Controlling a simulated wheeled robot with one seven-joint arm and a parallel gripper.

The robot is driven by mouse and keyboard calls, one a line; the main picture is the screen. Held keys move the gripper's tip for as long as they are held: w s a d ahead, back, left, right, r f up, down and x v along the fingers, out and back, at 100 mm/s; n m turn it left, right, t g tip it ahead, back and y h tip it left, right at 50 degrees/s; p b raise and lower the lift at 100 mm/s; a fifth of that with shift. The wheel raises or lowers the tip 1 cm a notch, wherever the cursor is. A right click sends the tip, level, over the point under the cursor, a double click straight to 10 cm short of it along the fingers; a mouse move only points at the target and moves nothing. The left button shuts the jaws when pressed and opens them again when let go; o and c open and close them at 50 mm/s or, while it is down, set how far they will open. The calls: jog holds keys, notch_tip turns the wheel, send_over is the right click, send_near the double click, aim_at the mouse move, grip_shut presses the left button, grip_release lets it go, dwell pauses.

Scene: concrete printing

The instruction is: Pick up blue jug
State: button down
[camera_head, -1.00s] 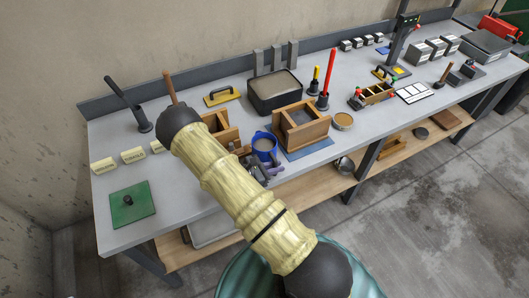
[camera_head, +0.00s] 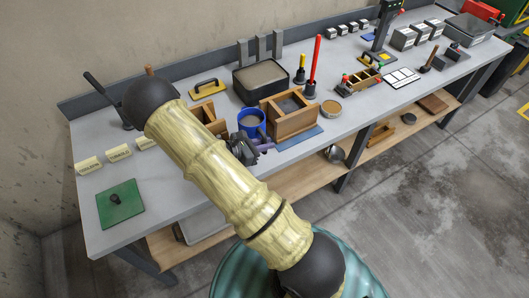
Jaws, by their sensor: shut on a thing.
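The blue jug (camera_head: 250,120) is upright above the grey workbench, left of the wooden box mould. Its open top shows, with grey contents inside. My gripper (camera_head: 262,146) is at the jug's near side, low on its body, and is shut on it. The grip itself is partly hidden by my arm, which crosses the view from the lower right. Whether the jug's base is clear of the bench is hard to see.
The wooden box mould (camera_head: 291,115) on a blue mat stands close to the right of the jug. Another wooden mould (camera_head: 206,112) is on its left. A dark tray (camera_head: 261,80) stands behind. A green board (camera_head: 120,204) lies at the left.

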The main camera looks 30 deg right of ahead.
jog(key=shift+r, duration=1.3)
jog(key=shift+f, duration=0.1)
